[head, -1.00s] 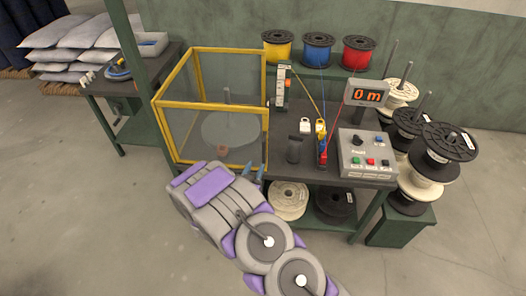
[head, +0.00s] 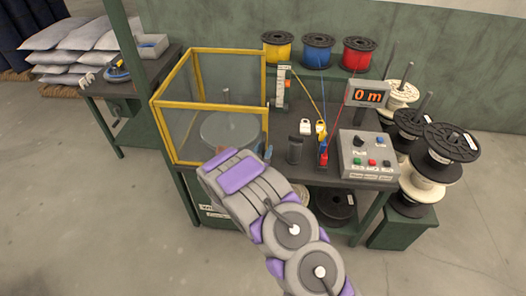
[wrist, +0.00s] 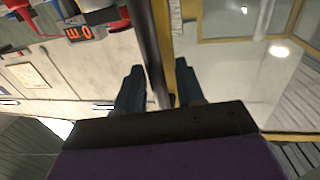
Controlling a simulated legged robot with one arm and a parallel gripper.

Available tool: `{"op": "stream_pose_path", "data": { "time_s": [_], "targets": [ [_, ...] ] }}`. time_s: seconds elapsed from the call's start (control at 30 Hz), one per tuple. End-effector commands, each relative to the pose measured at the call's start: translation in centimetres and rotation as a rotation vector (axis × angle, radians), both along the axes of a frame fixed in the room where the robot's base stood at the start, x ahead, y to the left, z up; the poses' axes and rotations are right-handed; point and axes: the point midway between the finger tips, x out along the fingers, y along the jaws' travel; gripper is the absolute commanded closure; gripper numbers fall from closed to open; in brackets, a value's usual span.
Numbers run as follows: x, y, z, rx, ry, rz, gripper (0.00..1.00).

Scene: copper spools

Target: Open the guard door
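The guard is a yellow-framed clear box on the left of the bench, around a grey turntable (head: 228,130) with an upright spindle. The guard door (head: 205,107), its yellow-framed front panel, looks closed. My gripper (head: 262,153) is at the panel's lower right corner, partly hidden behind my wrist. In the wrist view, my gripper's (wrist: 160,86) two dark fingers are apart. A dark bar (wrist: 151,45) runs between them, beside a yellow frame edge (wrist: 185,90). I cannot tell whether the fingers touch the bar.
A control box (head: 368,157) with buttons and a display (head: 367,95) reading 0 m stand to the right. Yellow, blue and red spools (head: 318,50) line the back shelf. Black and white spools (head: 438,160) are stacked at the right. The floor in front is clear.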

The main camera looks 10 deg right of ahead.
Motion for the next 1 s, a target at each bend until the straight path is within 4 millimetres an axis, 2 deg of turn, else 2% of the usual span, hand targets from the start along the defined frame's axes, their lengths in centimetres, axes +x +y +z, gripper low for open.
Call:
{"op": "stream_pose_path", "data": {
  "time_s": [0.13,0.53,1.0],
  "targets": [
    [-0.01,0.02,0.0,0.0,0.0,0.0,0.63],
    [-0.01,0.07,-0.01,0.0,0.0,0.001,1.0],
    [0.0,0.18,0.01,0.0,0.0,-0.001,1.0]
  ]
}}
